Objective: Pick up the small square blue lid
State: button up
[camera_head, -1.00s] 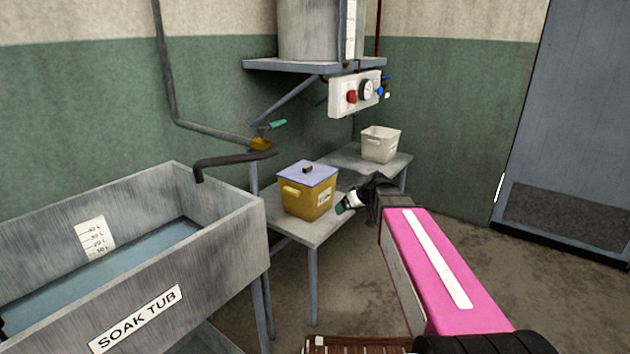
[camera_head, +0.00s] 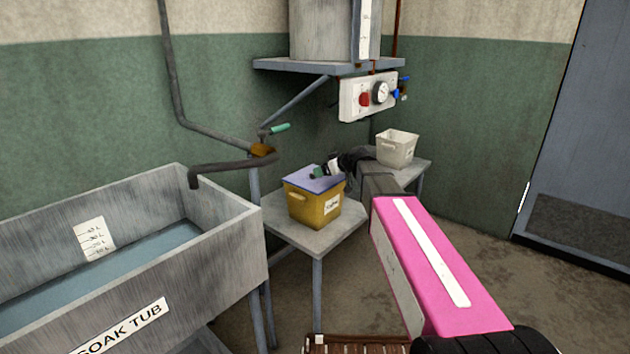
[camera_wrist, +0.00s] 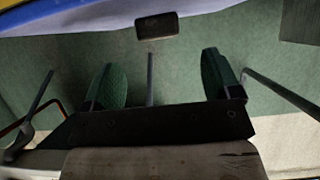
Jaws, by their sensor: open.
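The small square blue lid (camera_head: 301,181) sits on the yellow bin (camera_head: 312,207), on a grey table. In the wrist view the pale blue lid (camera_wrist: 85,10) fills the top edge, and its dark knob (camera_wrist: 157,25) juts out from it. My gripper (camera_head: 318,173) is over the lid's right part in the head view and hides the knob there. In the wrist view my gripper (camera_wrist: 163,72) is open and empty, with its two green fingers wide apart. The knob lies ahead of the gap between them and is not between the fingertips.
The soak tub (camera_head: 130,270) stands at the left, with a pipe and green-handled valve (camera_head: 278,128) behind the bin. A white bin (camera_head: 397,148) stands on another table (camera_head: 418,170) at the right. A control box (camera_head: 370,95) hangs on the wall above.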

aim_at(318, 179)
jog(key=x, duration=0.5)
jog(key=shift+d+f, duration=0.1)
jog(key=shift+s, duration=0.1)
jog(key=c, duration=1.1)
jog(key=shift+c, duration=0.2)
